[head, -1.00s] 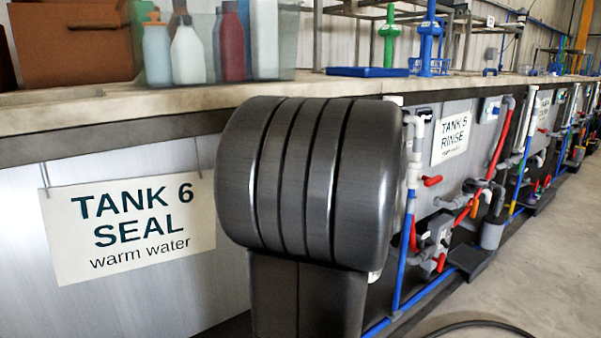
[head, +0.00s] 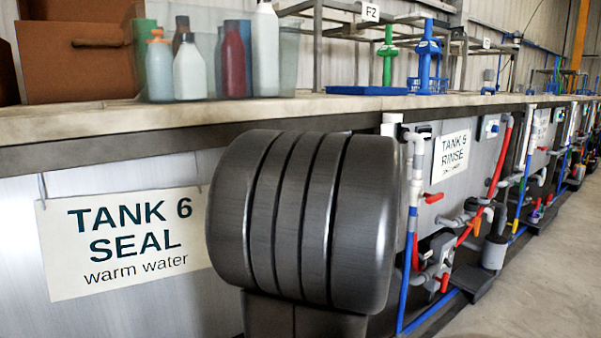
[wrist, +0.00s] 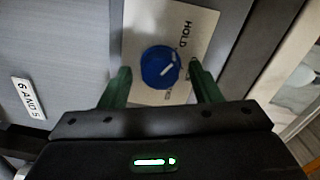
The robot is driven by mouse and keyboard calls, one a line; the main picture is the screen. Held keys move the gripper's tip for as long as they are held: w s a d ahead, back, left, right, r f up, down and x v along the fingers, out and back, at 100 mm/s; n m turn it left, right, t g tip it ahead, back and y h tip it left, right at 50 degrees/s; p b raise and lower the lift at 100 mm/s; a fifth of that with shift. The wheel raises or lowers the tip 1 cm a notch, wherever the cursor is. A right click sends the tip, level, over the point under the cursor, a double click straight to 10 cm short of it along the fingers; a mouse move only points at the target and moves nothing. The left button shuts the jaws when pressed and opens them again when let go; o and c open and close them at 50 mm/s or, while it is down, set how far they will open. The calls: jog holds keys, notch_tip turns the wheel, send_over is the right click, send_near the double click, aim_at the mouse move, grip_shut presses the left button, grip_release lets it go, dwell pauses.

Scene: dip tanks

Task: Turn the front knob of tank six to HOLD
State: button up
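The blue round knob (wrist: 160,67) sits on a pale label plate (wrist: 150,22) in the wrist view. The word HOLD is printed on the plate, up and right of the knob. A second word by the knob's lower right is partly hidden and unreadable. The knob has white marks on its right half, one slanting up to the right. My gripper (wrist: 160,71) is open, with one green finger on each side of the knob and a visible gap to it. In the head view the tank six sign (head: 125,242) reads SEAL, warm water; the knob and gripper are hidden there.
In the wrist view a tilted plate (wrist: 29,97) reads 6 AND 5. In the head view, bottles (head: 190,68) and a brown box (head: 75,50) stand on the bench ledge. The tank five sign (head: 452,155), pipes and valves are right. Floor (head: 545,275) at right is clear.

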jog(key=p+v, duration=0.3)
jog(key=v, duration=1)
jog(key=shift+s+d, duration=0.25)
jog(key=shift+s, duration=0.05)
jog(key=b+x, duration=0.3)
jog(key=x, duration=1)
jog(key=shift+w+a, duration=0.25)
jog(key=shift+w, duration=0.1)
